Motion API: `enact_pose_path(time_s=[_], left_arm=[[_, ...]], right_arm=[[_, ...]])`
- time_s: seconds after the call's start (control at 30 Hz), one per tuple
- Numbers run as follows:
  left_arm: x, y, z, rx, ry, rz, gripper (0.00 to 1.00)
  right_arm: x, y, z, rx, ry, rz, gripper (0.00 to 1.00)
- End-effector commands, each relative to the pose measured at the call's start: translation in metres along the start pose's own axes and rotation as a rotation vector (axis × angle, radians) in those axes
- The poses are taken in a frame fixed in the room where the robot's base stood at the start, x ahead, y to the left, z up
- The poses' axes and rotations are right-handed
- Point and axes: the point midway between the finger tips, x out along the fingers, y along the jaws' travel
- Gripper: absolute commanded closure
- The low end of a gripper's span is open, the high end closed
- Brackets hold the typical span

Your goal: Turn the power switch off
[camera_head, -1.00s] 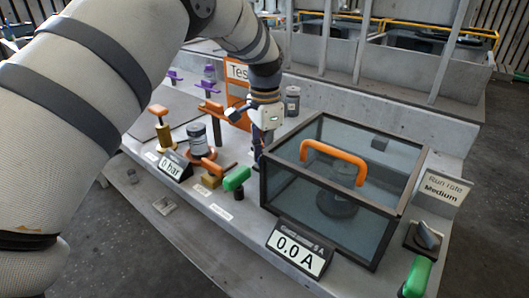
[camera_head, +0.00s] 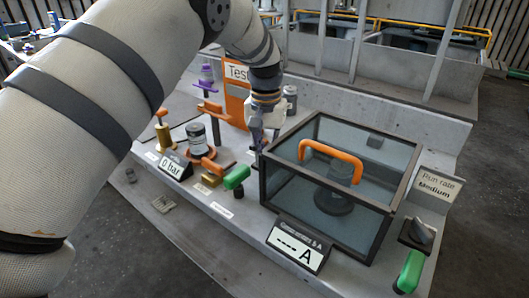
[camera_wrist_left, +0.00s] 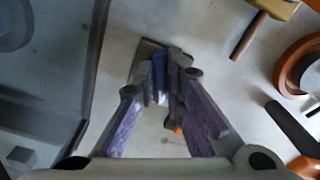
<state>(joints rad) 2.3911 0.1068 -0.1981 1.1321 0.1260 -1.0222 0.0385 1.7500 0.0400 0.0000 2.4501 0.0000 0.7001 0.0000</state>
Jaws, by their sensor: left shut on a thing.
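The power switch appears in the left wrist view as a blue lever (camera_wrist_left: 159,72) on a dark base (camera_wrist_left: 148,48); its label is not visible. My left gripper, seen in the left wrist view (camera_wrist_left: 165,76), has its purple-padded fingers closed around the lever. In the head view my left gripper (camera_head: 257,142) reaches down just left of the glass box, hiding most of the switch. My right gripper is not in view.
A glass box (camera_head: 345,225) with an orange handle (camera_head: 330,160) stands close right of the gripper. A green handle (camera_head: 236,177), a pressure display (camera_head: 172,166) and a grey canister (camera_head: 196,135) are to the left. The current display (camera_head: 295,246) reads dashes.

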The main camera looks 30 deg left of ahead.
Motion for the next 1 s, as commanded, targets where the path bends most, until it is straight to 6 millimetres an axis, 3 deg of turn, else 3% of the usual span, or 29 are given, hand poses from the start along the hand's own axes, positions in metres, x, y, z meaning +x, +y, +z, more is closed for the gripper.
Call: enact_pose_path(time_s=[0.37, 0.9, 0.93, 1.0], left_arm=[[0.0002, 0.001, -0.0002, -0.14, 0.0, 0.0, 1.0], [0.0004, 0.0012, -0.0002, -0.161, 0.0, 0.001, 1.0], [0.0004, 0.0012, -0.0002, -0.161, 0.0, 0.001, 0.82], [0.0004, 0.0012, -0.0002, -0.16, 0.0, 0.001, 0.69]], right_arm=[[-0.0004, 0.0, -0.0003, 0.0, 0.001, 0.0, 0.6], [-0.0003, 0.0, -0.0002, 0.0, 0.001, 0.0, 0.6], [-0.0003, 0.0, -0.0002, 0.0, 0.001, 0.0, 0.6], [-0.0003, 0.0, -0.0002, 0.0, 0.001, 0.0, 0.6]])
